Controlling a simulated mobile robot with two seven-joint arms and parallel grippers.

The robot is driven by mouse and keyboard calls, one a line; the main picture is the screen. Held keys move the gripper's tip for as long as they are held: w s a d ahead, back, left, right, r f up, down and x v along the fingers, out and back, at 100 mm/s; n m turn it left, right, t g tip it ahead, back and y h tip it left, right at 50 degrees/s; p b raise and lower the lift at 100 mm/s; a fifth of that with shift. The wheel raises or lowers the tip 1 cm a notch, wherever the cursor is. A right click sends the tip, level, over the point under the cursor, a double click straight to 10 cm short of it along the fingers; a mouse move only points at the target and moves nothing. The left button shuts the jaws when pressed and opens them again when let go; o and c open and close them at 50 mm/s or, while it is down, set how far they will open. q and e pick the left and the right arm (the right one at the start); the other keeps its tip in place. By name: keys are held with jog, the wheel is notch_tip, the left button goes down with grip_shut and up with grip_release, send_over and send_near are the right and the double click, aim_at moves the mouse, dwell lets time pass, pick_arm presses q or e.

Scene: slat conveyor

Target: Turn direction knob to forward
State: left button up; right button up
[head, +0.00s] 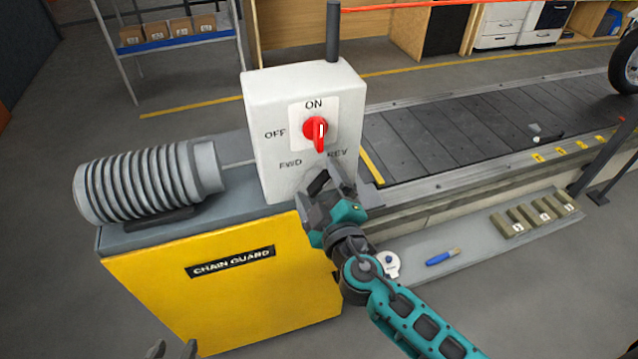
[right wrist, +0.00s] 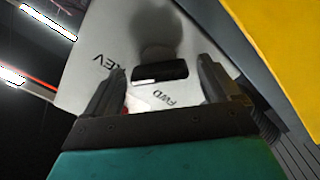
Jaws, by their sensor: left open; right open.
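The white control box (head: 262,125) stands on the conveyor's end, with FWD and REV labels low on its face. My right gripper (head: 327,186) is in front of the box's lower part and hides most of the direction knob in the head view. In the right wrist view a black bar (right wrist: 160,72), seemingly the direction knob's handle, lies between the open fingers, apart from both. REV is left of it and FWD below it to the right; I cannot tell which it points to. My left gripper (head: 172,349) shows only its open fingertips at the bottom edge.
A red ON/OFF switch (head: 316,130) sits above on the same box. A yellow chain guard (head: 225,295) and a ribbed grey motor (head: 140,180) are to the left. The slat conveyor (head: 450,130) runs right. A blue marker (head: 440,257) lies on the ledge below.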

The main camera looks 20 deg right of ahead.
jog(key=shift+c, duration=0.3)
jog(key=c, duration=0.9)
jog(key=shift+n, duration=0.3)
jog(key=n, duration=0.2)
jog(key=shift+n+b, duration=0.35)
jog(key=shift+n, duration=0.05)
jog(key=n, duration=0.4)
jog(key=shift+f, duration=0.1)
jog(key=n, duration=0.4)
jog(key=shift+n, duration=0.4)
jog(key=shift+f+n+p, duration=0.1)
jog(key=shift+n+p, duration=0.45)
jog(key=shift+n, duration=1.25)
